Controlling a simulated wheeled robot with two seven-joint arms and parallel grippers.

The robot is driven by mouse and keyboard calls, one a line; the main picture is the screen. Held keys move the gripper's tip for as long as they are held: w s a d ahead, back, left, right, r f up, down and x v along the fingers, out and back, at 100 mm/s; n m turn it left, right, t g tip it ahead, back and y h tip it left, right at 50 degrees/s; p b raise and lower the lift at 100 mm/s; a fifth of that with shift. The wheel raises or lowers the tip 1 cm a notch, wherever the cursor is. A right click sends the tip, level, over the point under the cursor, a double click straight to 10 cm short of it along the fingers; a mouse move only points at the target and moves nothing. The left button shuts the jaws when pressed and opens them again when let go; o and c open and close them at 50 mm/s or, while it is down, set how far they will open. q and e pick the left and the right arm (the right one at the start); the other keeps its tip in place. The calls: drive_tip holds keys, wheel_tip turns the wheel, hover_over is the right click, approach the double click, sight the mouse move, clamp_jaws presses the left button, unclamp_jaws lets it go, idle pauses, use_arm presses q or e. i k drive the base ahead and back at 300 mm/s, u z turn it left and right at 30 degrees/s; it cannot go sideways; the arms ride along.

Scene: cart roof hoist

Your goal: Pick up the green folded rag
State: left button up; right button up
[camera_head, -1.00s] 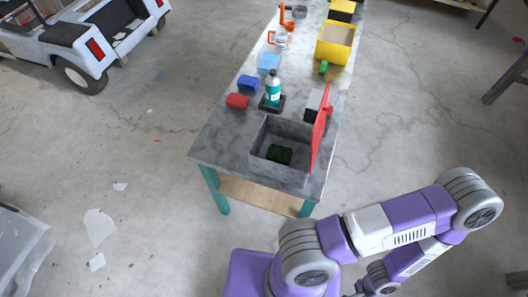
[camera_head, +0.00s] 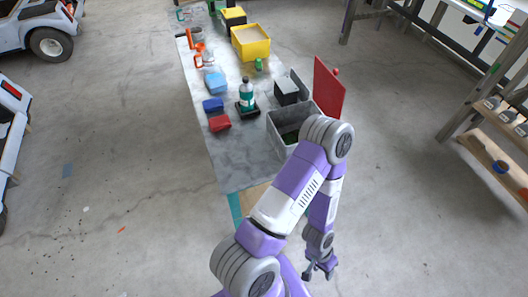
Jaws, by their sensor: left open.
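The green folded rag (camera_head: 290,137) is a dark green patch inside a grey open box (camera_head: 275,124) at the near end of the long table. The box wall and my left arm's elbow hide part of it. The box's red lid (camera_head: 328,90) stands upright at its right side. My left gripper (camera_head: 319,274) hangs below the bent forearm, to the right of the table's near end and well apart from the box. Its jaws are open and empty. My right gripper is not in view.
The table (camera_head: 222,172) also holds a teal bottle (camera_head: 246,97), red (camera_head: 219,123) and blue (camera_head: 213,104) blocks, a dark grey box (camera_head: 287,91) and a yellow bin (camera_head: 251,43). A wooden shelf rack (camera_head: 490,155) stands at right. The floor between is clear.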

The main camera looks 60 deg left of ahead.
sight(292, 138)
drive_tip(key=k, duration=0.1)
drive_tip(key=u, duration=1.25)
